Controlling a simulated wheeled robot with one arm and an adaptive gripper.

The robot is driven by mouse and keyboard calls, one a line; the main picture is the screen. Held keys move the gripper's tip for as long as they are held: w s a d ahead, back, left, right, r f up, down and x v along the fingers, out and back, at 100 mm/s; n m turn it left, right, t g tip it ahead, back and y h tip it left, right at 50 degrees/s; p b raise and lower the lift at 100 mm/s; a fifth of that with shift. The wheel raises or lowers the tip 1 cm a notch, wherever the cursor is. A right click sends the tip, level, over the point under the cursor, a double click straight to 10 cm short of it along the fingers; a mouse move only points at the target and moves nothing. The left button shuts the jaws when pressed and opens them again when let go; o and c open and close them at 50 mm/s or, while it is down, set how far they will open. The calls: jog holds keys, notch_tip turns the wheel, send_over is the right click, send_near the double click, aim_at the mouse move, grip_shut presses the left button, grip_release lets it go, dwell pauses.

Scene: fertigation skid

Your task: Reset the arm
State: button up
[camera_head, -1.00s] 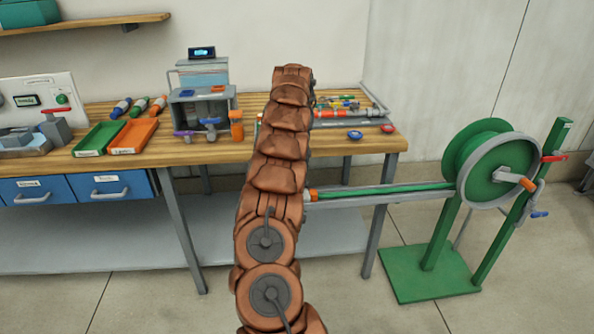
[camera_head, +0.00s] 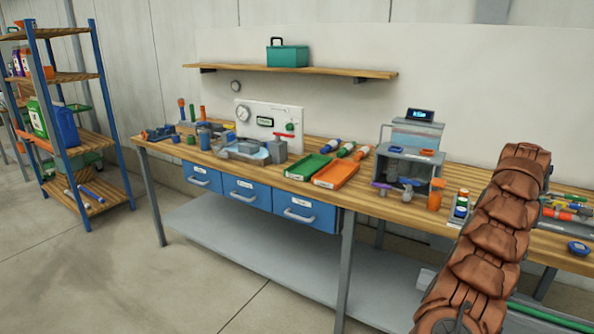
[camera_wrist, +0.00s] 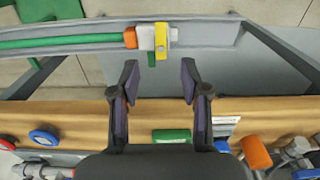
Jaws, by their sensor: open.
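My gripper (camera_wrist: 157,82) shows in the wrist view with its two dark fingers apart and nothing between them. It is over the front edge of the wooden workbench (camera_wrist: 70,118). Beyond the fingertips in that view is a green hose (camera_wrist: 60,42) with an orange and grey end and a yellow fitting (camera_wrist: 162,42). I cannot tell the distance from the fingers to it. In the head view my brown arm rises at the right in front of the bench, and my gripper is hidden there.
On the bench are a green tray (camera_head: 307,167), an orange tray (camera_head: 336,175), a grey station (camera_head: 408,168), an orange-capped bottle (camera_head: 461,205) beside my arm and a blue disc (camera_head: 579,248). A blue-framed rack (camera_head: 92,100) stands at the left. The floor left of the bench is clear.

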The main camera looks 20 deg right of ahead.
jog(key=w+a+r+n+y+p, duration=0.1)
jog(key=w+a+r+n+p, duration=0.3)
jog(key=a, duration=0.9)
jog(key=w+a+r+n+b, duration=0.1)
jog(key=w+a+r, duration=0.5)
jog(key=a, duration=0.8)
jog(key=s+a+r+n+p, duration=0.1)
jog(key=s+a+r+n, duration=0.15)
jog(key=a, duration=0.55)
jog(key=s+a+r+n+p, duration=0.15)
jog(key=s+a, duration=0.25)
jog(key=a, duration=0.4)
jog(key=s+a+f+p, duration=0.1)
jog(key=s+a, duration=0.3)
jog(key=s, duration=0.4)
jog(key=s+a+f+g+p, duration=0.1)
jog(key=s+a+f, duration=0.1)
jog(key=s+a, duration=0.3)
jog(key=s+a+f+n+h+p, duration=0.1)
jog(key=s+a, duration=0.3)
jog(key=s, duration=0.8)
jog(key=shift+s+a+f+g, duration=0.2)
jog(key=shift+s+f+g, duration=0.2)
jog(key=shift+f, duration=0.05)
jog(key=shift+d, duration=0.1)
